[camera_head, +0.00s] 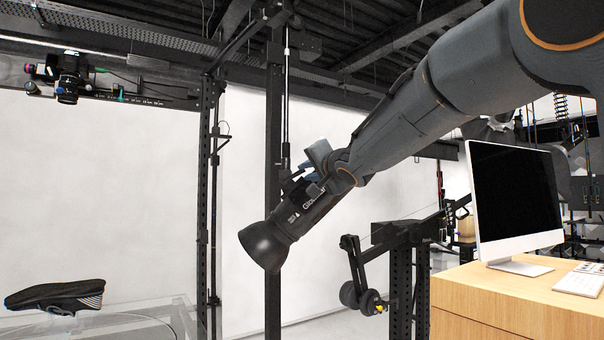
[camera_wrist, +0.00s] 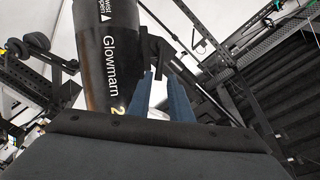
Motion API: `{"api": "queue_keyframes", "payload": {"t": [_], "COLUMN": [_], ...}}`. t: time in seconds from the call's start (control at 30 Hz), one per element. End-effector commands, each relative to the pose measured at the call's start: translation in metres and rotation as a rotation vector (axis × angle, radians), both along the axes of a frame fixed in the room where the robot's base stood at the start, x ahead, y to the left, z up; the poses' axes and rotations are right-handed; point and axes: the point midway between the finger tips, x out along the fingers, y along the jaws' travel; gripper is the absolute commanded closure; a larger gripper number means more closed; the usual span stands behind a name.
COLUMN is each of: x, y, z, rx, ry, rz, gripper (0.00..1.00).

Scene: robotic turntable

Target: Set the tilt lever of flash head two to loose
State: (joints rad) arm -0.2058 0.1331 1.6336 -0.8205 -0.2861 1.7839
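Flash head two is a black cylinder with a flared front (camera_head: 300,212), hanging on a dark vertical post and pointing down to the left. In the wrist view its body (camera_wrist: 105,58) reads "Glowmarn" and "2", left of my fingers. My gripper (camera_head: 309,165) is close to the upper rear of the flash head. In the wrist view my gripper (camera_wrist: 161,75) shows two blue fingers with a gap between them. A black bracket part (camera_wrist: 154,46) of the mount shows just beyond the fingertips. I cannot make out the tilt lever or its setting, nor whether the fingers touch anything.
A dark post (camera_head: 274,120) stands directly behind the flash head. A wooden desk (camera_head: 500,300) with a monitor (camera_head: 516,195) is at the right. A dark shoe (camera_head: 58,296) sits on a glass table at the left. A camera (camera_head: 66,77) hangs at upper left.

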Motion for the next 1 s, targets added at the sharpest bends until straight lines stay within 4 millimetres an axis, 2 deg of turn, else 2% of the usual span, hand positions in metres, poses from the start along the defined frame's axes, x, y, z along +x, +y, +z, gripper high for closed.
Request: {"api": "queue_keyframes", "payload": {"t": [0.1,0.3,0.73,0.83,1.0], "x": [0.018,0.038,0.045,0.045,0.045], "y": [0.007,0.016,0.019,0.019,0.019], "z": [-0.001,0.000,-0.001,-0.001,-0.001], "rx": [-0.001,0.000,-0.001,-0.001,-0.001], "ry": [0.002,0.001,0.002,0.002,0.002], "rz": [-0.001,-0.002,-0.002,-0.002,-0.002], "gripper": [0.81,0.81,0.81,0.98,1.00]}}
